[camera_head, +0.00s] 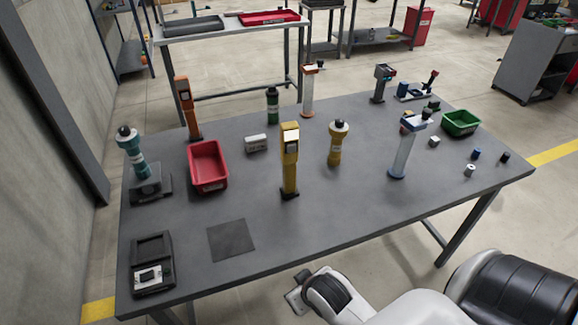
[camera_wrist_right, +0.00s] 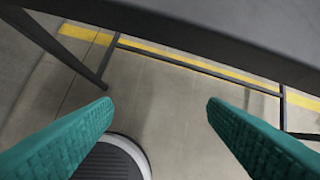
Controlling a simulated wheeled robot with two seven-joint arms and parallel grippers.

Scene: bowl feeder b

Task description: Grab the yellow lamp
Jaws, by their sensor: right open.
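Two yellow upright things stand near the middle of the grey table. One is a round yellow lamp (camera_head: 335,150) with a pale collar and dark top. The other is a boxier yellow device (camera_head: 290,165) with a pale face and dark base, left of the lamp and nearer the front edge. My right gripper (camera_wrist_right: 159,103) shows two teal fingers wide apart with nothing between them, low beside the table, over the floor. In the head view my right arm is at the bottom, off the table's front edge, well apart from both yellow things. My left gripper is not in view.
The table (camera_head: 330,220) has a bare front strip. A red bin (camera_head: 207,181), orange device (camera_head: 187,112), green lamp (camera_head: 272,108) and white-orange post (camera_head: 308,95) stand behind or left. A clear post with blue base (camera_head: 402,155) and green bin (camera_head: 460,124) stand right.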

